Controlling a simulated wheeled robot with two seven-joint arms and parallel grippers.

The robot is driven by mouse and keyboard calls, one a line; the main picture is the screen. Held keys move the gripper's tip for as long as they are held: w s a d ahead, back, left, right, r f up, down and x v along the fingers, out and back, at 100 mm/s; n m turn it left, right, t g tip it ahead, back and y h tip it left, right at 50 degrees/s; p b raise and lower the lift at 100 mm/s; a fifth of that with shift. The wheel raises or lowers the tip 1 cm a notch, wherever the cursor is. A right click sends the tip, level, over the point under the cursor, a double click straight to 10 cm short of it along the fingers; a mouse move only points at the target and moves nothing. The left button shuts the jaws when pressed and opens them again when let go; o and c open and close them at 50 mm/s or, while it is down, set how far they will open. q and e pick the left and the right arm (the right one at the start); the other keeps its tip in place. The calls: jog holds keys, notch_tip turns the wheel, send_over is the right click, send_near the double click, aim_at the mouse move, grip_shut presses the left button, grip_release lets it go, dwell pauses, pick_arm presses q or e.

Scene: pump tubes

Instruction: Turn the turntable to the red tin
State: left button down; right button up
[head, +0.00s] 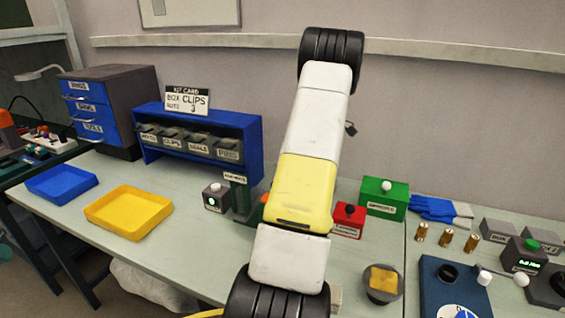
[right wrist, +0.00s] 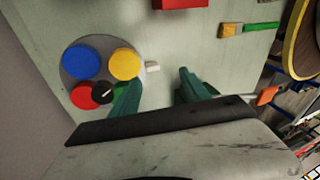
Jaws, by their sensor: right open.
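In the right wrist view a grey round turntable (right wrist: 103,65) carries a blue tin (right wrist: 80,62), a yellow tin (right wrist: 124,63), a red tin (right wrist: 82,97) and a green tin (right wrist: 121,89), the last partly covered. A black round knob (right wrist: 103,92) with a white mark sits between the red and green tins. A small white block (right wrist: 152,67) lies just off the rim, beside the yellow tin. My right gripper (right wrist: 157,82) is open and empty, its left finger overlapping the green tin in view; contact cannot be told. I cannot make out the turntable in the head view. My left gripper is not in view.
My arm blocks the middle of the head view. A blue tray (head: 62,185), a yellow tray (head: 128,212), a blue clip rack (head: 200,145), a red box (head: 348,222) and a green box (head: 384,198) stand on the bench. A brush (right wrist: 248,29) lies to the right in the wrist view.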

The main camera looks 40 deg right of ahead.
jog(key=w+d+r+m+h, duration=0.1)
jog(key=w+d+m, duration=0.1)
jog(key=m, duration=0.3)
jog(key=w+d+r+m+h, duration=0.1)
jog(key=w+d+r+m, duration=0.1)
jog(key=m, duration=0.3)
jog(key=w+d+r+m+h, duration=0.1)
jog(key=w+d+m, duration=0.1)
jog(key=m, duration=0.3)
jog(key=shift+w+d+r+t, duration=0.1)
jog(key=shift+w+r+t, duration=0.1)
jog(key=shift+t, duration=0.1)
notch_tip(320, 180, down, 8)
jog(key=shift+r, duration=0.15)
grip_shut()
dwell(0.4)
